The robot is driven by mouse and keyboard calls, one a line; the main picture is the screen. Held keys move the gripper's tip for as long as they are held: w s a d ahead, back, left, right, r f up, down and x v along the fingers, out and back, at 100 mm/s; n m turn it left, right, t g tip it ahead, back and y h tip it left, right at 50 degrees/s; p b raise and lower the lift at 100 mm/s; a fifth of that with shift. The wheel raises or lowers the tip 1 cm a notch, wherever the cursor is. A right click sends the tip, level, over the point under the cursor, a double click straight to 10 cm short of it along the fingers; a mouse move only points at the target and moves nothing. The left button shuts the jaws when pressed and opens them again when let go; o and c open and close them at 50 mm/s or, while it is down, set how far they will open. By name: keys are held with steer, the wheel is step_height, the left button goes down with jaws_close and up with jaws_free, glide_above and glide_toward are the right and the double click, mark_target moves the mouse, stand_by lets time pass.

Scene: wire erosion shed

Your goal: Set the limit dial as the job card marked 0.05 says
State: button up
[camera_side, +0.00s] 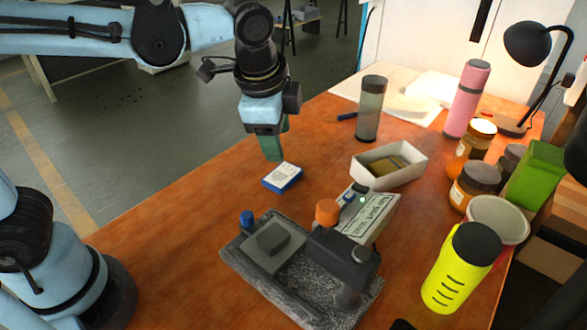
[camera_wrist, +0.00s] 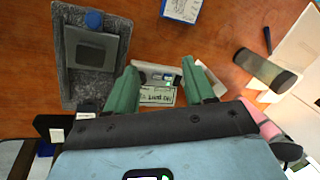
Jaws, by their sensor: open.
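A measuring stand has a speckled dark stone base (camera_side: 325,308), which also shows in the wrist view (camera_wrist: 90,18). On it are a grey block (camera_side: 272,238), an orange knob (camera_side: 327,212) and a dark head. A pale sloped panel (camera_side: 370,222) beside the knob carries printed words and a small green light. The wrist view shows the lettered panel (camera_wrist: 157,95) between my fingers, but its text is too small to read. I cannot make out a limit dial scale or a 0.05 marking. My gripper (camera_side: 273,158) is open and empty, above the table behind the stand; its green fingers show in the wrist view (camera_wrist: 160,68).
A blue and white box (camera_side: 283,178) lies below my gripper. A white tray (camera_side: 419,160) holds brownish flat pieces. A grey tumbler (camera_side: 369,108), pink bottle (camera_side: 467,98), jars (camera_side: 474,186) and yellow bottle (camera_side: 460,268) stand to the right. The table's left part is clear.

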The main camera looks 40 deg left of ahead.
steer(key=w+d+f+m+g+y, duration=0.1)
steer(key=d+m+y, duration=0.1)
steer(key=d+m, duration=0.4)
steer(key=w+d+f+m+y, duration=0.1)
steer(key=d+f+m, duration=0.1)
steer(key=d+m, duration=0.5)
steer(key=f, duration=0.3)
steer(key=w+a+f+n, duration=0.1)
steer(key=f, duration=0.3)
steer(key=a+f+n, duration=0.1)
steer(key=f, duration=0.2)
steer(key=shift+w+a+f, duration=0.15)
steer(key=shift+a+f, duration=0.1)
steer(key=shift+f, duration=0.15)
steer(key=shift+c, duration=0.5)
steer(key=shift+n+g, duration=0.3)
jaws_close()
